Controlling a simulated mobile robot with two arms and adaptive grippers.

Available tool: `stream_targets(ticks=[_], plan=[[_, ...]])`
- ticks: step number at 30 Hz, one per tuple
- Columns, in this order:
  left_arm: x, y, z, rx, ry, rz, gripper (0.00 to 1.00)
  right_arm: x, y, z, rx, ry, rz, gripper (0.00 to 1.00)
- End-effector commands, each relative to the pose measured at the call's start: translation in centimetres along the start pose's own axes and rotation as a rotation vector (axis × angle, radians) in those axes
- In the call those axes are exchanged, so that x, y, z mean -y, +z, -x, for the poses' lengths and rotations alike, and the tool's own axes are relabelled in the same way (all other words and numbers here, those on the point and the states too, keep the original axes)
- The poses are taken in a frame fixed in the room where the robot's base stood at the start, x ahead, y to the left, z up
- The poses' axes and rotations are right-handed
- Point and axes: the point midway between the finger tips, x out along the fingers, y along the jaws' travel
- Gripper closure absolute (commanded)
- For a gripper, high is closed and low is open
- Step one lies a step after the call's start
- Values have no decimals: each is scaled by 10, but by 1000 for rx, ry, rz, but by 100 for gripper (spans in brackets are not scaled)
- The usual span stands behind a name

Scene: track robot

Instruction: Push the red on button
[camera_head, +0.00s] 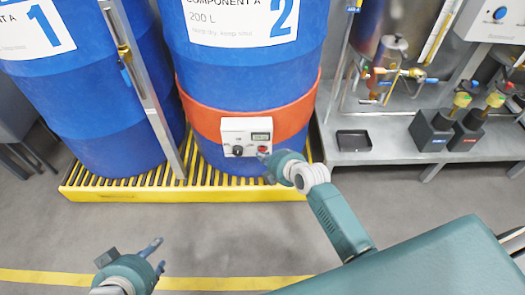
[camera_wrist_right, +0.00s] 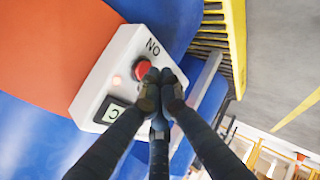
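A white control box (camera_head: 238,143) is mounted on the orange band around blue drum 2. It has a small display (camera_head: 261,136), a black knob (camera_head: 237,151) and the red button (camera_head: 262,149) at its lower right. In the right wrist view the red button (camera_wrist_right: 142,70) sits beside the letters "ON", seen upside down, and a small pale orange light (camera_wrist_right: 117,80). My right gripper (camera_wrist_right: 161,76) has its fingertips together, right beside the button and partly overlapping its edge; I cannot tell whether they touch it. My left gripper (camera_head: 156,256) is open and empty, low at the left.
Blue drums 1 (camera_head: 95,110) and 2 (camera_head: 240,75) stand on a yellow-edged grating (camera_head: 150,193). A metal post (camera_head: 150,100) rises between them. A metal bench (camera_head: 400,152) with valves and a small black tray (camera_head: 354,140) is at the right. The floor in front is clear.

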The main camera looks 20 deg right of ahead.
Motion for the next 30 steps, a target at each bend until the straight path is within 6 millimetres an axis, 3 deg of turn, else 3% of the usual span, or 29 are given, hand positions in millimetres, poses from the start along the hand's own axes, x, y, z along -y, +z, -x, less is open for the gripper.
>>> stream_targets(ticks=[30], plan=[[0, 0, 0, 0, -1, 1, 60, -7, 2, -6, 0, 2, 0, 100]])
